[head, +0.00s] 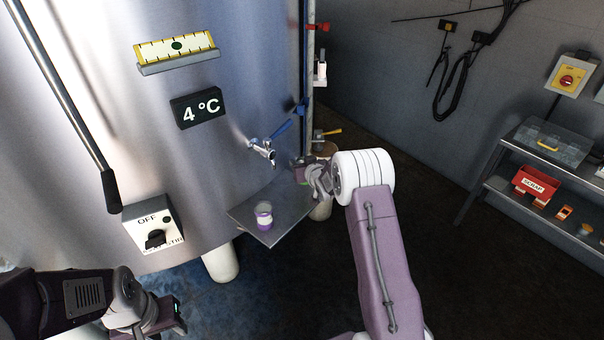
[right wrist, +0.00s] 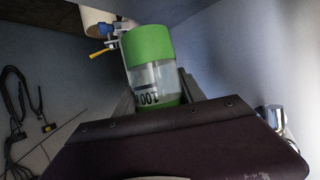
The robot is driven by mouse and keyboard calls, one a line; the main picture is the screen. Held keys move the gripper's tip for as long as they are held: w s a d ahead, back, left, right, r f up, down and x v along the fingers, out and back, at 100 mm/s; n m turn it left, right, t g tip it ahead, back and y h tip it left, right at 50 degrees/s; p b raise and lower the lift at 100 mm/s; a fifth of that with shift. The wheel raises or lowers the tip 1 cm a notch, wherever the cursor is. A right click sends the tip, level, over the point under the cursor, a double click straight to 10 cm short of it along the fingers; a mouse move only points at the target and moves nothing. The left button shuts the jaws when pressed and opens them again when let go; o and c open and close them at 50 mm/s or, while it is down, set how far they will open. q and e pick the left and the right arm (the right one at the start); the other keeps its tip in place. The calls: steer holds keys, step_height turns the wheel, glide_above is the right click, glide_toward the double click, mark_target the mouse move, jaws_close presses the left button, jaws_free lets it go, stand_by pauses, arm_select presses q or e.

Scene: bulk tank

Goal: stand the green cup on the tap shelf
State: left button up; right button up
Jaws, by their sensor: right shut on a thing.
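The green cup (right wrist: 148,62), clear with a wide green band and black measure marks, is held at my right gripper in the right wrist view. In the head view my right gripper (head: 312,175) is at the right rear of the tap shelf (head: 287,215), and the cup is hidden or too small to make out there. The tap shelf is a flat metal plate below the chrome tap (head: 264,150) with a blue lever. A cup with a purple band (head: 264,215) stands on the shelf's front part. My left gripper (head: 175,312) is low at the left, away from the shelf; its jaws are unclear.
The steel tank (head: 220,60) rises behind the shelf, with a stir switch box (head: 153,235) at left. A valve with a yellow handle (head: 327,133) is just beyond my right gripper. A wall rack (head: 530,200) with a red box (head: 535,185) stands at right.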

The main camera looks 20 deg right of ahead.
step_height(320, 180, up, 5)
steer(key=shift+r, duration=0.1)
steer(key=s+a+r+n+g+y+b, duration=0.1)
steer(key=s+a+n+y+b, duration=0.2)
steer(key=s+n+y, duration=0.5)
steer(key=w+a+f+m+h+b, duration=0.1)
steer(key=w+a+f, duration=0.1)
steer(key=a+f, duration=0.1)
steer(key=w+a+f+m+b, duration=0.1)
steer(key=w+a+f+b, duration=0.1)
steer(key=a+f, duration=0.1)
steer(key=w+a+f+m+h+b, duration=0.1)
steer(key=w+a+f, duration=0.1)
steer(key=f, duration=0.2)
steer(key=shift+a+f+h, duration=0.3)
steer(key=shift+a+f, duration=0.05)
steer(key=shift+a, duration=0.05)
steer(key=shift+f, duration=0.25)
steer(key=shift+r, duration=0.1)
